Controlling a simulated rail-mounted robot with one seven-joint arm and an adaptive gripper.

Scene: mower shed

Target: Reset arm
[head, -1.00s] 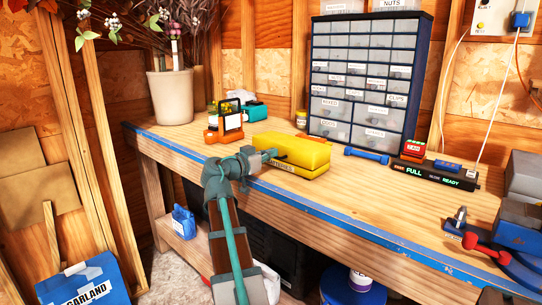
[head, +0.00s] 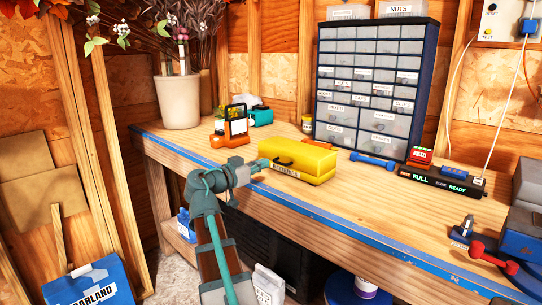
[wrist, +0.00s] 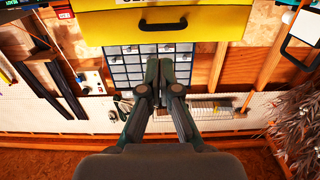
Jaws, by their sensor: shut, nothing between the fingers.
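My gripper (head: 262,163) is at the end of my green and grey arm, beside the left front end of a yellow box (head: 310,162) on the workbench (head: 400,215). The box has a dark handle and a label on its front. In the wrist view my gripper (wrist: 166,62) has its two dark fingers together with nothing between them. The yellow box (wrist: 200,28) fills the top of that view, past the fingertips. I cannot tell how wide the gap to the box is.
A drawer cabinet (head: 370,85), an orange device (head: 230,130) and a potted plant (head: 180,102) stand along the back of the bench. A blue bar (head: 372,162) and a charger (head: 442,180) lie to the right. A blue bag (head: 95,285) is on the floor, left.

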